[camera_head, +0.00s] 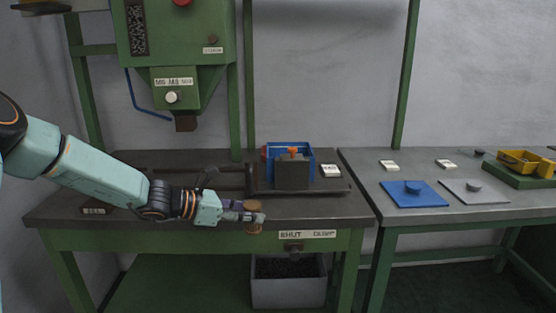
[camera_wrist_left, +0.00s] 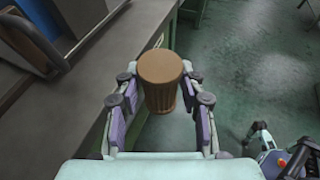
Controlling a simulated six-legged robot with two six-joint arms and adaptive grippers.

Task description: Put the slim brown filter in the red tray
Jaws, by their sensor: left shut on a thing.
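A brown ribbed cylinder, the slim brown filter (camera_wrist_left: 160,83), is between the fingers of my left gripper (camera_wrist_left: 160,108), which is shut on it. In the head view the filter (camera_head: 254,227) stands roughly upright in the left gripper (camera_head: 248,215), over the front edge of the dark bench top. The fingers cover its middle. No red tray can be made out clearly; only a small red patch (camera_head: 264,153) shows beside the blue bin.
The blue bin (camera_head: 304,150) stands at the back of the dark bench (camera_head: 140,212) behind a grey block (camera_head: 292,175). A green press (camera_head: 175,45) hangs above on the left. The right bench (camera_head: 440,217) holds a blue plate (camera_head: 414,198), a grey plate (camera_head: 474,196) and yellow trays (camera_head: 519,161).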

